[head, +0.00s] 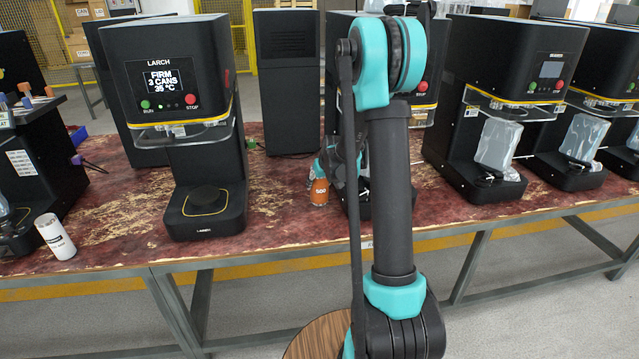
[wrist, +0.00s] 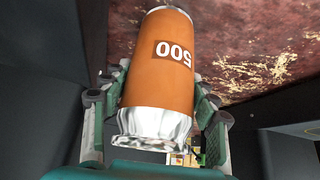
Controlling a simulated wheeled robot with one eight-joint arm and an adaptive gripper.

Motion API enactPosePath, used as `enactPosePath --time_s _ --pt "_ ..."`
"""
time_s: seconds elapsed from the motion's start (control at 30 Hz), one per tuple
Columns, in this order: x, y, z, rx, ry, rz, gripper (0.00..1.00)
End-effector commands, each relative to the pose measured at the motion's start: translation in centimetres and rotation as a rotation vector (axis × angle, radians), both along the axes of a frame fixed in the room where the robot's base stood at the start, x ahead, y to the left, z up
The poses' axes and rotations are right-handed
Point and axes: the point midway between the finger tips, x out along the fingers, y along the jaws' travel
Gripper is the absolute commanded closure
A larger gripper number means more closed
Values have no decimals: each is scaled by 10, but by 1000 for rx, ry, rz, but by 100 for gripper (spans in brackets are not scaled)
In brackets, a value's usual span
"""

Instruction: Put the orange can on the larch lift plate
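The orange can (head: 319,192) is at the table's middle, left of the machine behind my arm. Its silver end and an upside-down "500" label show in the wrist view (wrist: 160,85). My gripper (head: 322,172) is around the can, with a finger against each side in the wrist view (wrist: 158,100). I cannot tell whether the can touches the table.
The LARCH screen (head: 162,79) reads "FIRM 3 CANS 35 °C". A white can (head: 55,237) stands tilted-looking at the left front. The red tabletop (head: 275,205) between the LARCH machine and the orange can is clear.

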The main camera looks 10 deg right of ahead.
Motion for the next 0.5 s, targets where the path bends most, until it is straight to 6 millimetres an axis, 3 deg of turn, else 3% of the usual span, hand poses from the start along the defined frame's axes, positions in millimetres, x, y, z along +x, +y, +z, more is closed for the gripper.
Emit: enactPosePath --time_s 0.17,0.5 --pt "0 0 0 0 0 0 21" --pt "0 0 3 0 0 0 21"
